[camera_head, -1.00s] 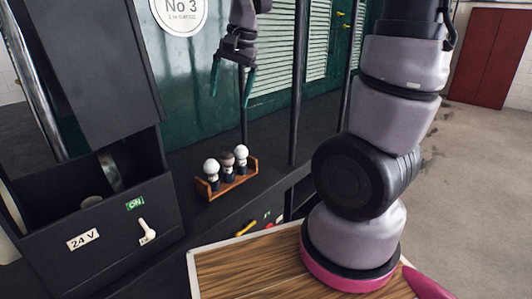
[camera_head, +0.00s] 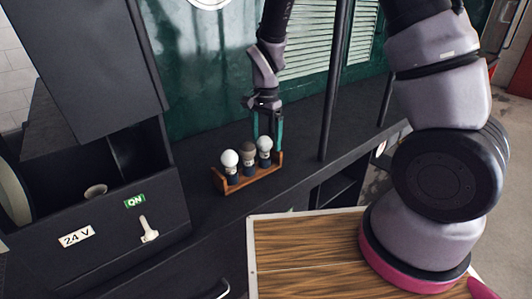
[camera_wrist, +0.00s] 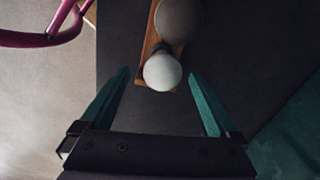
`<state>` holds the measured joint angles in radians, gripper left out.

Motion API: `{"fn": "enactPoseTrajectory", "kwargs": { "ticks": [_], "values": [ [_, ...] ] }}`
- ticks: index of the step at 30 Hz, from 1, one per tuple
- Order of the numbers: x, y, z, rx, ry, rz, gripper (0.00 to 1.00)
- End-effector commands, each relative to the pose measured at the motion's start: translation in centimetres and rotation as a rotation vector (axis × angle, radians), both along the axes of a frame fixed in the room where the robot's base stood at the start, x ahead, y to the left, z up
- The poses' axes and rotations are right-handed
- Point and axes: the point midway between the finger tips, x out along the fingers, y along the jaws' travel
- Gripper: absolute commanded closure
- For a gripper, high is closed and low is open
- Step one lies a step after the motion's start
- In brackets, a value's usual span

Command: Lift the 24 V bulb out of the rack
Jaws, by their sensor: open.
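A small wooden rack (camera_head: 252,179) on the dark ledge holds three bulbs in a row. The left bulb (camera_head: 229,159) is white, the middle bulb (camera_head: 248,153) is grey-brown, and the right bulb (camera_head: 264,144) is white. I cannot read which is the 24 V one. My gripper (camera_head: 268,143) points down at the right bulb, its teal fingers open. In the wrist view the white end bulb (camera_wrist: 162,72) lies between the open fingertips (camera_wrist: 158,75), with a gap on each side.
A black box with a "24 V" label (camera_head: 76,236), a green ON sign (camera_head: 134,201) and a white switch (camera_head: 148,229) stands left of the rack. A dark vertical post (camera_head: 342,80) rises to the right. A wood-topped surface (camera_head: 305,245) is in front.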

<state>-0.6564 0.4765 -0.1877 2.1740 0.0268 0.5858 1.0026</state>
Motion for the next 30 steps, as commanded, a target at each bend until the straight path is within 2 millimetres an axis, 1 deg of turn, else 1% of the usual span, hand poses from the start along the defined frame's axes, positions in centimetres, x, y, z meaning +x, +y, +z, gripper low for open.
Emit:
{"fn": "enactPoseTrajectory", "kwargs": {
  "ticks": [4, 9, 12, 15, 20, 21, 23, 24, 26, 27, 28, 30],
  "values": [
    [0.0, 0.1, -1.3, -0.001, 0.002, -0.001, 0.04],
    [0.0, 0.3, -3.9, -0.001, 0.003, 0.000, 0.04],
    [0.0, 0.3, -5.0, 0.000, 0.001, -0.001, 0.04],
    [0.0, 0.4, -5.4, 0.001, 0.001, 0.000, 0.04],
    [0.0, 0.4, -5.4, 0.001, -0.001, 0.001, 0.04],
    [0.0, 0.4, -5.4, 0.001, -0.001, 0.001, 0.08],
    [0.0, 0.4, -5.4, 0.001, -0.001, 0.000, 0.31],
    [0.0, 0.4, -5.4, 0.001, -0.001, 0.000, 0.46],
    [0.0, 0.4, -5.4, 0.001, -0.001, 0.000, 0.69],
    [0.0, 0.4, -5.4, 0.001, -0.001, 0.000, 0.85],
    [0.0, 0.4, -5.4, 0.001, -0.001, 0.000, 0.95],
    [0.0, 0.4, -5.4, 0.001, -0.001, 0.000, 0.95]
  ]
}}
